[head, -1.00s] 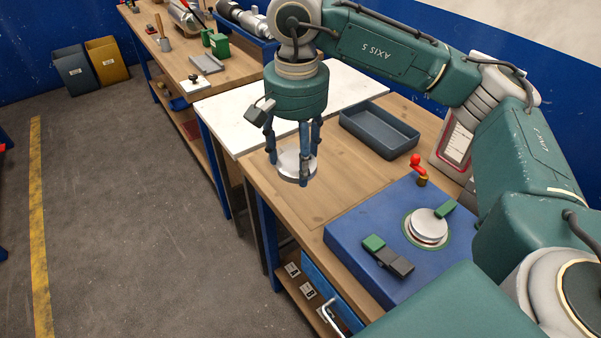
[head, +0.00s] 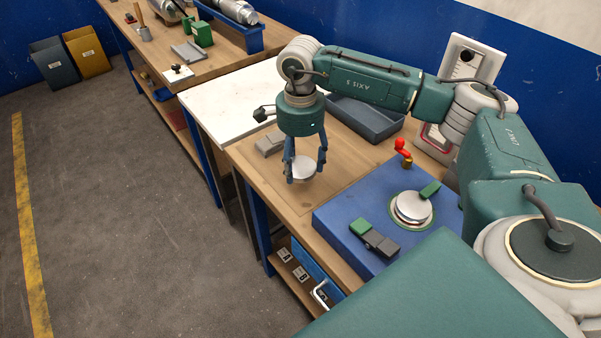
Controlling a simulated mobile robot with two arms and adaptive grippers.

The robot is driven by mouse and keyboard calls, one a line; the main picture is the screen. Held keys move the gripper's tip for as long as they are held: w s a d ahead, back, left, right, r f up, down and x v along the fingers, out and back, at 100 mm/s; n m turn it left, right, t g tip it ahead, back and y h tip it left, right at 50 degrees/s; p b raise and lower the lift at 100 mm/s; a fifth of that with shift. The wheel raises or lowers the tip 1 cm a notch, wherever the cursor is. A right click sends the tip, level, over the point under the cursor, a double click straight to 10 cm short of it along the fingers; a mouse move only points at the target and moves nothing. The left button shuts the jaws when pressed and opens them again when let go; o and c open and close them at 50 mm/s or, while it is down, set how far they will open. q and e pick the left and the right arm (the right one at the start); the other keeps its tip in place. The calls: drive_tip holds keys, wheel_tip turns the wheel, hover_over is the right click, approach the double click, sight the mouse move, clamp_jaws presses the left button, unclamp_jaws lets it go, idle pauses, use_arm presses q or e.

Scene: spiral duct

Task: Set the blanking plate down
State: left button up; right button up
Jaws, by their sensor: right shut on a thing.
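The blanking plate, a pale round disc (head: 304,167), is held between the fingers of my right gripper (head: 305,174). The gripper points down over the wooden bench top (head: 275,185), between the white board and the blue box. The plate looks level and close to the wood; I cannot tell whether it touches. The fingers are shut on it and hide part of its rim. My left gripper is not in view.
The blue box (head: 345,222), with a silver round lid (head: 412,207) and clamps, stands to the right. A grey-blue tray (head: 366,117) lies behind the gripper. A grey block (head: 270,143) lies to its left. The white board (head: 225,105) is clear.

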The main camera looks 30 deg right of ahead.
sight(300, 187)
drive_tip(key=shift+f, duration=0.8)
wheel_tip(300, 187, down, 3)
drive_tip(key=shift+f+p, duration=0.2)
drive_tip(key=shift+p, duration=0.4)
drive_tip(key=shift+f, duration=0.45)
drive_tip(key=shift+f, duration=0.1)
drive_tip(key=o, duration=1.3)
drive_tip(key=shift+o, duration=0.2)
